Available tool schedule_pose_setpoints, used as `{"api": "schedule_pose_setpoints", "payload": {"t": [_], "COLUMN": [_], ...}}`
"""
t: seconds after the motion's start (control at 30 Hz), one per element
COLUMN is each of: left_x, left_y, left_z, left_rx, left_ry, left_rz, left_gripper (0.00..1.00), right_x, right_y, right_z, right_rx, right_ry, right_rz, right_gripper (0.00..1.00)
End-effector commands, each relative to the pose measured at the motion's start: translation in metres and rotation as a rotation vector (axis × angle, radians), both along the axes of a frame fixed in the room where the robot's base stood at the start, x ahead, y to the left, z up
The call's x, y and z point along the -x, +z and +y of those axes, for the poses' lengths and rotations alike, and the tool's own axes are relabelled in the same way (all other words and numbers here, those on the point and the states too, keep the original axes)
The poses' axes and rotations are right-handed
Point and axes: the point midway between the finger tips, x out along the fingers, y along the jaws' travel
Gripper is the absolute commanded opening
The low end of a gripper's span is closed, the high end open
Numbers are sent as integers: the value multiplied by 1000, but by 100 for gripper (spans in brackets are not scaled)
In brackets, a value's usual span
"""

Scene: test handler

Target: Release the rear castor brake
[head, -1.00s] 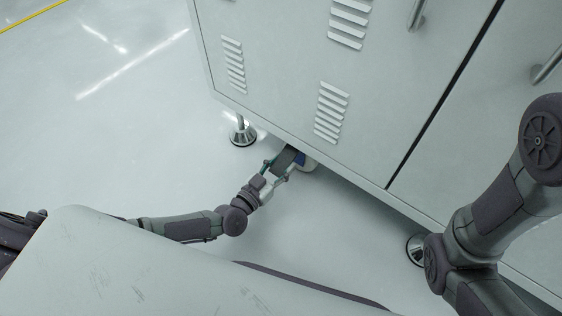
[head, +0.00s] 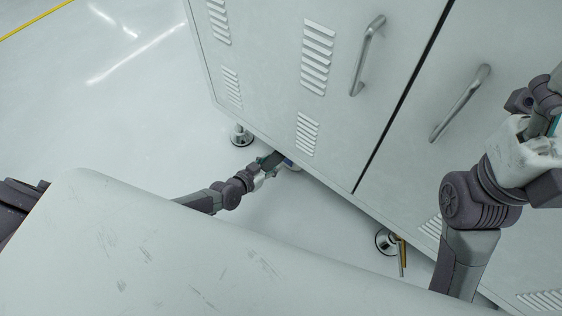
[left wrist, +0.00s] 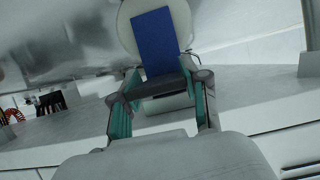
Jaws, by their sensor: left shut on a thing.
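The castor (head: 291,166) shows at the cabinet's lower edge in the head view, mostly hidden under the cabinet. In the left wrist view it is a pale rounded body with a blue rectangular face (left wrist: 155,42). A dark grey brake pedal (left wrist: 158,88) sticks out below the blue face. My left gripper (head: 268,164) reaches in low at the castor. Its teal-padded fingers (left wrist: 160,100) are on both sides of the pedal and shut on it. My right gripper (head: 548,125) is at the right edge of the head view, partly cut off; its opening is unclear.
The grey cabinet (head: 265,75) with vents and door handles stands over the castor. A thin yellow-and-dark item (head: 402,257) is beside the right foot. The floor at left is clear.

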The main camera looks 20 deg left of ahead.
Motion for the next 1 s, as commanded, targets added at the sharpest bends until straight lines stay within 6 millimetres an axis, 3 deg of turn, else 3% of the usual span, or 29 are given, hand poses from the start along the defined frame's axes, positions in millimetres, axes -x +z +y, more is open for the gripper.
{"api": "schedule_pose_setpoints", "payload": {"t": [0.33, 0.37, 0.5, 0.83, 1.0], "left_x": [-1, -1, 0, 1, 17], "left_y": [2, 2, 2, 2, 7], "left_z": [2, 2, 2, 3, 8], "left_rx": [-1, -1, -2, -1, 2], "left_ry": [-3, -3, -3, -3, -1], "left_rz": [6, 6, 6, 7, 10], "left_gripper": [0, 47, 70, 71, 71], "right_x": [-1, 0, 0, -1, -1], "right_y": [-2, -2, -2, -1, -1], "right_z": [0, 0, 0, 0, 0], "right_rx": [-1, -1, -1, -2, -2], "right_ry": [2, 2, 2, 1, 1], "right_rz": [8, 8, 7, 7, 7], "right_gripper": [71, 71, 71, 71, 71]}}
